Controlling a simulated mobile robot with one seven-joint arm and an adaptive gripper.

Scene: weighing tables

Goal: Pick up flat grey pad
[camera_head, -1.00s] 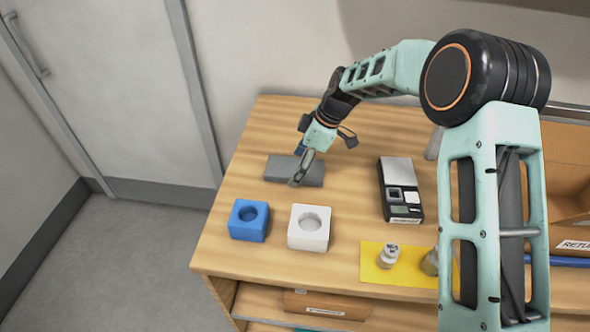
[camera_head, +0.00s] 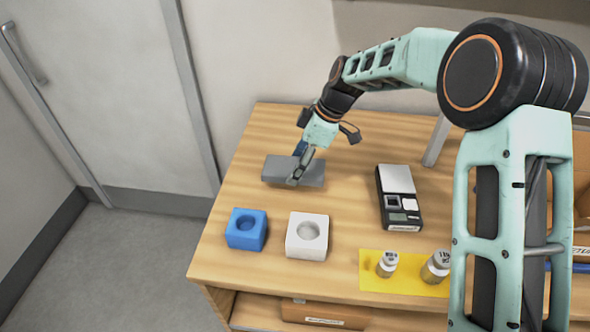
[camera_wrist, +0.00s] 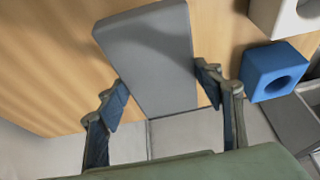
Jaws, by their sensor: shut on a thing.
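The flat grey pad (camera_head: 276,170) is on the left rear part of the wooden table, behind the blue and white blocks. My gripper (camera_head: 297,178) reaches down over the middle of its long side and is shut on it. In the wrist view, the pad (camera_wrist: 150,55) runs between the two fingers of my gripper (camera_wrist: 163,92), one finger at each side edge. The pad looks slightly raised off the table, but the gap under it is hard to see.
A blue block (camera_head: 246,229) and a white block (camera_head: 306,236), each with a round hollow, stand in front. A black scale (camera_head: 398,197) stands to the right. Two small bottles stand on a yellow mat (camera_head: 377,285). The table's left edge is near the pad.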

